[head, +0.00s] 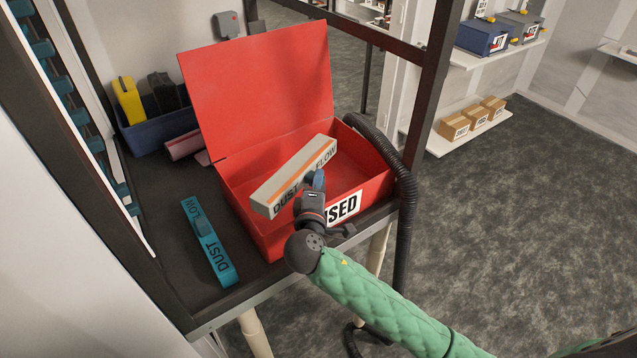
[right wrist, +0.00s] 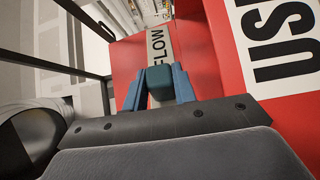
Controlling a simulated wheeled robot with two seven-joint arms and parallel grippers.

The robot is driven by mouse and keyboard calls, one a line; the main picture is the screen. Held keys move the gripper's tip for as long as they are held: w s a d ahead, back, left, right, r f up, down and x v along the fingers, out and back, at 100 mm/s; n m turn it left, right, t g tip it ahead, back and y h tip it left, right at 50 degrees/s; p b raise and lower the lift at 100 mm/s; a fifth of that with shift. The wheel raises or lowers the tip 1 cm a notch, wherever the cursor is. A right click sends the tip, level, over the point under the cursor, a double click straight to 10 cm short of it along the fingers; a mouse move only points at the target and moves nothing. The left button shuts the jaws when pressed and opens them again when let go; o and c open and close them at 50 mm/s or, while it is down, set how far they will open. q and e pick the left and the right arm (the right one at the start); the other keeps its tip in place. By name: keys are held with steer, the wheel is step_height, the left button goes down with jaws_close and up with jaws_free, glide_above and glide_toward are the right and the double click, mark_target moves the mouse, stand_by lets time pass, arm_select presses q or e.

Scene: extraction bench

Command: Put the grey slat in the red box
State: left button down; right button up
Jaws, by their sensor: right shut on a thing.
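The grey slat (head: 291,176), with an orange stripe and the words DUST FLOW, is tilted over the opening of the red box (head: 376,190). My right gripper (head: 314,181) is shut on the slat's blue-green grip block, near the box's front wall. In the right wrist view, the block (right wrist: 160,84) sits between the blue fingers, and the slat (right wrist: 160,44) extends beyond it. The box's lid (head: 262,92) stands open at the back. Whether the slat touches the box is unclear. My left gripper is not in view.
A blue DUST FLOW slat (head: 213,250) lies on the dark bench left of the box. A navy bin (head: 158,134) with yellow and black items stands behind it. A pink-red piece (head: 184,146) lies nearby. A black hose (head: 407,200) runs down the box's right side.

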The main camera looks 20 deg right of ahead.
steer(key=shift+f, duration=0.6)
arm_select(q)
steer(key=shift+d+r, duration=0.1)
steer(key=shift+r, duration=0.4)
arm_select(e)
steer(key=shift+f, duration=0.1)
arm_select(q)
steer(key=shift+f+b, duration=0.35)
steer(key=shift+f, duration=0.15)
arm_select(e)
steer(key=shift+f, duration=0.6)
steer(key=o, duration=0.8)
steer(key=shift+c, duration=0.2)
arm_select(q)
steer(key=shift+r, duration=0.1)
